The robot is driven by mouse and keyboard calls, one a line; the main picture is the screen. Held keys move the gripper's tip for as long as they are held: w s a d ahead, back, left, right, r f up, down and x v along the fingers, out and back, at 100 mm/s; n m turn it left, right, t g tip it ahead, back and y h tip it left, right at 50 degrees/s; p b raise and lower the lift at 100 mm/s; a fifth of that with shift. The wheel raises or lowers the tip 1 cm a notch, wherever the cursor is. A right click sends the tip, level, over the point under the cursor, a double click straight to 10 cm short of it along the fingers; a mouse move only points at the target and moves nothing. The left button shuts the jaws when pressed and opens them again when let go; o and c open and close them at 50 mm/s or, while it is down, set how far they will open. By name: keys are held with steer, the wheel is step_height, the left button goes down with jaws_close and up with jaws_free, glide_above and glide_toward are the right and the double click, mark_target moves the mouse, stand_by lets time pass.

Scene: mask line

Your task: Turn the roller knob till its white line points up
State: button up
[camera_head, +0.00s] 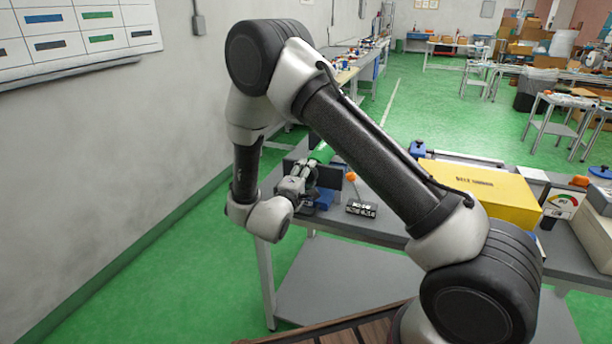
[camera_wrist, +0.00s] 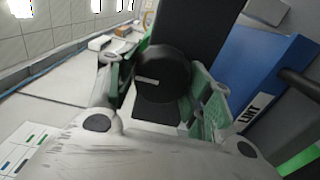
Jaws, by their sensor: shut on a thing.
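The roller knob (camera_wrist: 162,72) is a black disc in front of a dark upright plate (camera_wrist: 205,25). Its short white line (camera_wrist: 146,80) runs nearly level in the wrist view, from near the disc's middle towards its left edge. My gripper (camera_wrist: 160,84) has one green-padded finger on each side of the knob and is shut on it. In the head view my gripper (camera_head: 303,180) is at the left end of the grey table, and the knob cannot be made out there.
A blue block labelled LINT (camera_wrist: 255,75) stands close right of my gripper in the wrist view. A yellow box (camera_head: 480,190) lies further right.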

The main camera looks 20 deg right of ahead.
stand_by(0.3)
steer(key=o, duration=1)
steer(key=v, duration=1.2)
